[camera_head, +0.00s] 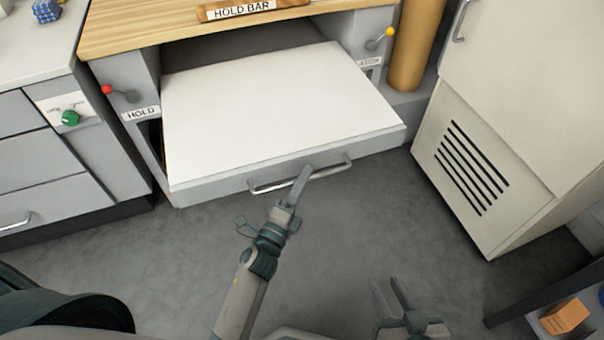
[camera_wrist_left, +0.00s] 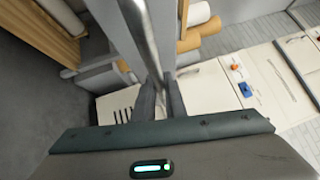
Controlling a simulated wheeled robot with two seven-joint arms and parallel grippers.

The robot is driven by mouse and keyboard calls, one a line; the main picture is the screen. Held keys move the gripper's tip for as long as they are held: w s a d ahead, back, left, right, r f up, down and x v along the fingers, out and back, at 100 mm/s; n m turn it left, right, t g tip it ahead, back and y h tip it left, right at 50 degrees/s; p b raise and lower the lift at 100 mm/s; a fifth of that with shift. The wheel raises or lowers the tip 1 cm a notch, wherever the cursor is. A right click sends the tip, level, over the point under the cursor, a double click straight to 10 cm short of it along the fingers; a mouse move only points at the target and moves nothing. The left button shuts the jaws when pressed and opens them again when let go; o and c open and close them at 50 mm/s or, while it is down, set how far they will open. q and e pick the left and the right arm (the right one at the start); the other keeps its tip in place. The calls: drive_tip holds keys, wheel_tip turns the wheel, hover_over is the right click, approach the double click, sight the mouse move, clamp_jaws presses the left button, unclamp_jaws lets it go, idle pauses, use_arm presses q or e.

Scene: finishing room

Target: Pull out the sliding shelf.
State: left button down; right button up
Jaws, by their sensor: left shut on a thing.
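The sliding shelf (camera_head: 280,115) has a white top and a grey front. It sticks out of the grey bench, below the wooden top. A metal bar handle (camera_head: 335,170) runs along its front. My left gripper (camera_head: 304,174) is shut on this handle near its middle. In the left wrist view the bar (camera_wrist_left: 143,35) runs down between the fingers of my left gripper (camera_wrist_left: 160,95). My right gripper (camera_head: 393,292) is at the bottom of the head view, open and empty, apart from the shelf.
A red-knobbed lever (camera_head: 107,89) by a HOLD label and a yellow-knobbed lever (camera_head: 389,32) flank the opening. A grey drawer unit (camera_head: 50,160) stands left and a cream cabinet (camera_head: 500,130) right. Grey floor (camera_head: 360,230) before the shelf is clear. An orange box (camera_head: 564,317) lies bottom right.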

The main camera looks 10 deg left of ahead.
use_arm(q)
drive_tip(key=c, duration=1.8)
unclamp_jaws()
drive_tip(key=shift+s, duration=0.1)
